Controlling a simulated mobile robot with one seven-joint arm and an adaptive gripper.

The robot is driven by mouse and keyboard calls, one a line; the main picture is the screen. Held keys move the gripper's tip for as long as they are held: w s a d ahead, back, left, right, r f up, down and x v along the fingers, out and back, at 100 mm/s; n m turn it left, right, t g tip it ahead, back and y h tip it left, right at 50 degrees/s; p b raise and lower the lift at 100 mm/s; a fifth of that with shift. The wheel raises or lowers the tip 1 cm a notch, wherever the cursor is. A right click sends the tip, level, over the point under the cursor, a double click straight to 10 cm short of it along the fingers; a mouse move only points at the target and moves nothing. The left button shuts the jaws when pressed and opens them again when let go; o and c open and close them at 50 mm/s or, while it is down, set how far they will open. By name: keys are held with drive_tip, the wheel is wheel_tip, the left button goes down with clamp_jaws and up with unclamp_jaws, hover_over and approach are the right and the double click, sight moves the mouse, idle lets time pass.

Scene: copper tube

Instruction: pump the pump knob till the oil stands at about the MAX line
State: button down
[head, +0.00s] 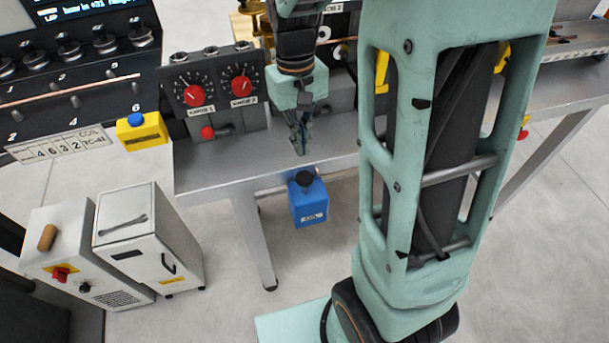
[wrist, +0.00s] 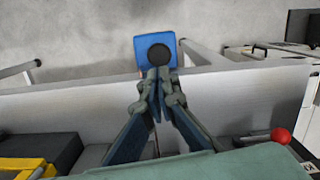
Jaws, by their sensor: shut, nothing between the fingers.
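A blue oil box (head: 309,203) hangs at the front edge of the grey bench, with a white label on its front. Its black pump knob (head: 304,179) stands on top. In the wrist view the knob (wrist: 159,54) shows as a dark round disc on the blue box (wrist: 170,45). My gripper (head: 301,152) is shut and empty, pointing down just above the knob in the head view. In the wrist view its fingertips (wrist: 158,72) overlap the knob's near edge; I cannot tell whether they touch it. The oil level and the MAX line cannot be made out.
The bench (head: 240,165) carries a panel with two red dials (head: 217,93) and a red-knobbed lever (head: 207,132). A yellow box with a blue button (head: 141,131) is at left. A white cabinet (head: 145,240) stands on the floor. Floor around the blue box is clear.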

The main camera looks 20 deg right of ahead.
sight(302, 173)
drive_tip(key=shift+s+f+b, duration=0.15)
drive_tip(key=shift+f+b, duration=1.05)
drive_tip(key=shift+f, duration=0.4)
drive_tip(key=shift+s+f+b, duration=0.15)
drive_tip(key=shift+f+b, duration=1)
drive_tip(key=shift+f, duration=0.45)
wheel_tip(302, 173, down, 4)
drive_tip(key=b, duration=0.2)
drive_tip(key=shift+r+b, duration=0.25)
drive_tip(key=shift+b, duration=0.05)
drive_tip(key=shift+w+r+p, duration=0.15)
drive_tip(key=shift+r+p, duration=0.15)
drive_tip(key=w, duration=0.1)
drive_tip(key=w+r+p, duration=0.1)
drive_tip(key=shift+w+a, duration=0.15)
drive_tip(key=shift+w, duration=0.25)
drive_tip(key=shift+f, duration=0.1)
wheel_tip(302, 173, up, 12)
drive_tip(key=w, duration=0.1)
